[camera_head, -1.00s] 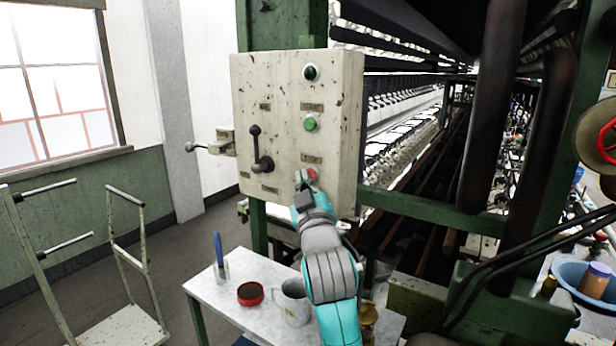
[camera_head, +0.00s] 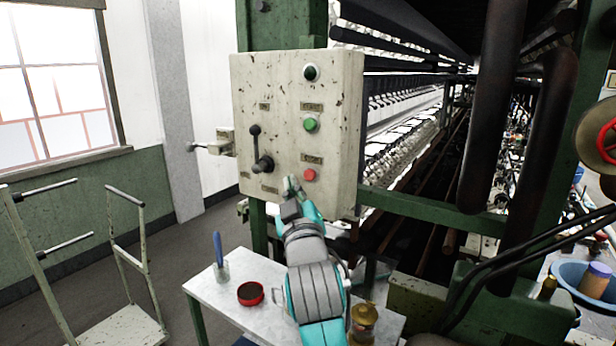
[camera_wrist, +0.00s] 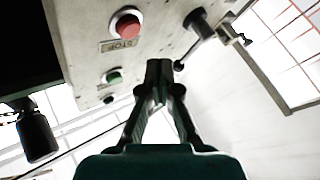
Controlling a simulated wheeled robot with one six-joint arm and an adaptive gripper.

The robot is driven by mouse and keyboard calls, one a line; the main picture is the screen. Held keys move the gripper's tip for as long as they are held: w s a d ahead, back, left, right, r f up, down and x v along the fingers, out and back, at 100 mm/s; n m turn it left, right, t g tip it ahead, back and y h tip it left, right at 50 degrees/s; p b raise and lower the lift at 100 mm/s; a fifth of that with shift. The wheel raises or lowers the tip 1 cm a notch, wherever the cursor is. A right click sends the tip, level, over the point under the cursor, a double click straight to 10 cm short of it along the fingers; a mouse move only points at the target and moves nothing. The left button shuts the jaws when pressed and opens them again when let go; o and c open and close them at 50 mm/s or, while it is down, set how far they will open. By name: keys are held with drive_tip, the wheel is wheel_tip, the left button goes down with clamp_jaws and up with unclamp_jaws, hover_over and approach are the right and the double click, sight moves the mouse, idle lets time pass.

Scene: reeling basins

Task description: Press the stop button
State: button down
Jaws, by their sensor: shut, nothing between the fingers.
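The red stop button (camera_head: 309,174) sits low on the right side of the pale, worn control panel (camera_head: 283,95), under a small label. In the wrist view the red button (camera_wrist: 125,26) is at the upper left, beside a plate reading STOP. My gripper (camera_head: 291,184) is shut and empty, its tips just left of the red button and a little below it in the head view. The wrist view shows my gripper (camera_wrist: 159,66) with its fingertips together, apart from the button. Whether the tips touch the panel face I cannot tell.
A green button (camera_head: 310,124) and a dark round knob (camera_head: 311,72) are above the red one. A black lever (camera_head: 260,150) is on the panel's left. Below, a small table (camera_head: 215,292) holds a red tin (camera_head: 250,293) and a brass lamp (camera_head: 364,324). A cart (camera_head: 125,325) stands left.

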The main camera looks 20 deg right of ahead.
drive_tip(key=shift+s+a, duration=0.7)
drive_tip(key=shift+a, duration=0.3)
drive_tip(key=s+f+g+y, duration=0.1)
drive_tip(key=s+f, duration=0.3)
drive_tip(key=f, duration=0.6)
drive_tip(key=s+f+y, duration=0.1)
drive_tip(key=s+f, duration=0.2)
drive_tip(key=f, duration=0.7)
drive_tip(key=s+f+g+y, duration=0.2)
drive_tip(key=s+f, duration=1.1)
drive_tip(key=f, duration=0.1)
drive_tip(key=s+f+m+g, duration=0.1)
drive_tip(key=s+f, duration=0.1)
drive_tip(key=s, duration=1.4)
drive_tip(key=s+d+f+m+g, duration=0.1)
drive_tip(key=s+f+m+g, duration=0.1)
drive_tip(key=s, duration=1.4)
drive_tip(key=shift+d+f, duration=0.2)
drive_tip(key=shift+f, duration=0.65)
